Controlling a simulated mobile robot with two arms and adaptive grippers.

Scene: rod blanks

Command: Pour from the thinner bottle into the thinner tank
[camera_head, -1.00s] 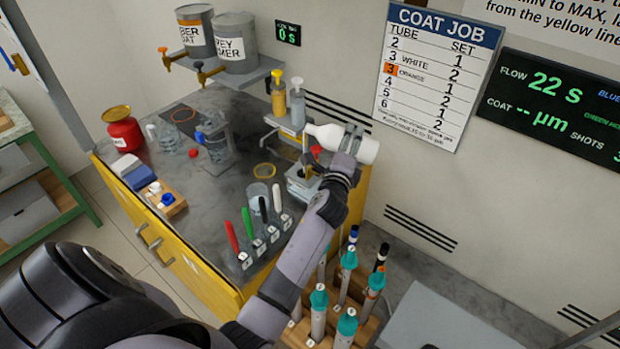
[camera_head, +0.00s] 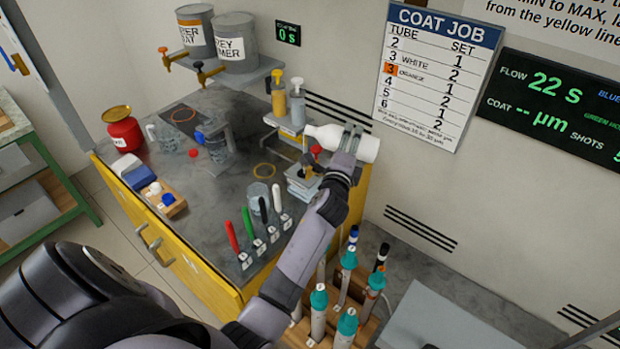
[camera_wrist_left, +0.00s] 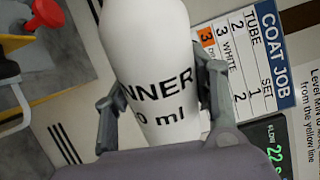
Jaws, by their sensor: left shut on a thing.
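The thinner bottle (camera_head: 324,137) is white, and its label in the left wrist view (camera_wrist_left: 158,92) ends in "NNER" with "ml" below. My left gripper (camera_head: 350,140) is shut around its body. The bottle lies nearly level in the air, its narrow neck pointing left in the head view. A small apparatus with a red knob (camera_head: 316,150) stands below the neck, partly hidden by the bottle and gripper; the knob also shows in the left wrist view (camera_wrist_left: 46,14). I cannot tell which vessel is the thinner tank. No liquid stream shows. My right gripper is out of view.
Two pump bottles, one yellow-topped (camera_head: 278,95) and one white-topped (camera_head: 297,105), stand behind the neck. A clear beaker (camera_head: 257,195) and several coloured-handled tools (camera_head: 232,237) are on the dark bench. A wooden rack (camera_head: 372,328) of teal-capped tubes is in front. The wall is close behind.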

